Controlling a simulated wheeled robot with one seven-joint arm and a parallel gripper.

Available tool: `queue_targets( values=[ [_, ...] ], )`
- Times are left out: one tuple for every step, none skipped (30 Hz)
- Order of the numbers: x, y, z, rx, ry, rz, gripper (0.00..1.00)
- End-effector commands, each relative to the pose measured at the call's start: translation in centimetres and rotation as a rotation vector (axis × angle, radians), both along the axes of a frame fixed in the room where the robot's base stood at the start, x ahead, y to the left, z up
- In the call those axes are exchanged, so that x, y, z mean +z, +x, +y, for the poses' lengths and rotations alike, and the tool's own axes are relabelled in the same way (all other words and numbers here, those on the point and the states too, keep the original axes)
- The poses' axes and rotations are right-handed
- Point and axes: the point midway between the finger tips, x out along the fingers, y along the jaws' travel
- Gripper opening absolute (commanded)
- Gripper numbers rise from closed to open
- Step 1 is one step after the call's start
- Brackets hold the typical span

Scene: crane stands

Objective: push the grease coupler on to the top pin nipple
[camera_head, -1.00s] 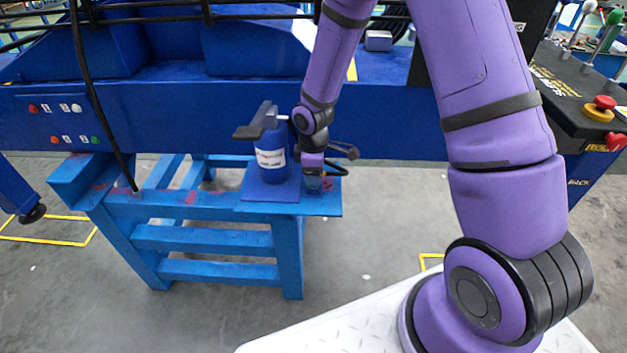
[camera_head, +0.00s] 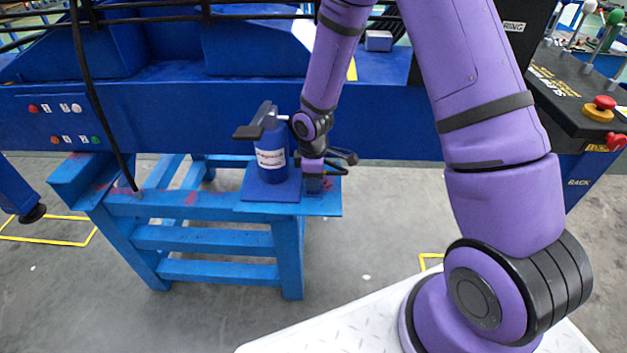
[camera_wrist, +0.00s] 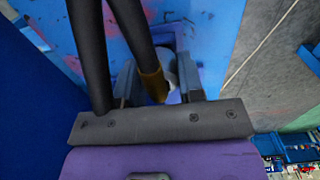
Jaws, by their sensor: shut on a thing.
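The grease pump (camera_head: 270,157), a blue cylinder with a white label and black lever, stands upright on a blue plate on the blue stand. My gripper (camera_head: 314,182) is low at its right, just above the plate. In the wrist view my gripper (camera_wrist: 158,88) is shut on the grease coupler, whose brass-coloured end (camera_wrist: 154,84) shows between the fingers below a black hose. A grey rounded part shows just behind it; I cannot tell whether they touch. I cannot make out the top pin nipple in either view.
The blue stand (camera_head: 205,205) carries the pump plate. Behind it runs the large blue crane beam (camera_head: 400,128). A black cable (camera_head: 93,95) hangs at the left. Dark hoses (camera_wrist: 88,50) cross the wrist view. Grey floor (camera_head: 370,235) is clear right of the stand.

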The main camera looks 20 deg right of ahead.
Motion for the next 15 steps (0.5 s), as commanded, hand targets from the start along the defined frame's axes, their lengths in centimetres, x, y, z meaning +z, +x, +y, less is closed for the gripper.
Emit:
queue_targets(
  values=[
    [0.2, 0.0, 0.0, 0.000, 0.001, -0.001, 0.09],
    [0.3, 0.0, 0.0, 0.000, 0.001, -0.001, 0.09],
    [0.5, 0.0, 0.0, 0.000, 0.001, -0.001, 0.09],
    [0.6, 0.0, 0.0, 0.000, 0.001, -0.001, 0.09],
    [0.7, 0.0, 0.0, 0.000, 0.001, -0.001, 0.09],
    [0.9, 0.0, 0.0, 0.000, 0.000, -0.001, 0.09],
    [1.0, 0.0, 0.0, 0.000, 0.000, -0.001, 0.09],
    [1.1, 0.0, 0.0, 0.000, 0.000, 0.000, 0.09],
    [1.3, 0.0, 0.0, 0.000, 0.000, 0.000, 0.09],
    [1.4, 0.0, 0.0, 0.000, 0.000, -0.001, 0.09],
    [1.5, 0.0, 0.0, 0.000, 0.000, -0.001, 0.09],
    [1.7, 0.0, 0.0, 0.000, 0.001, -0.001, 0.09],
    [1.9, 0.0, 0.0, 0.000, 0.001, -0.001, 0.09],
    [2.0, 0.0, 0.0, 0.000, 0.001, -0.001, 0.09],
    [2.2, 0.0, 0.0, 0.000, 0.001, -0.001, 0.09]
  ],
)
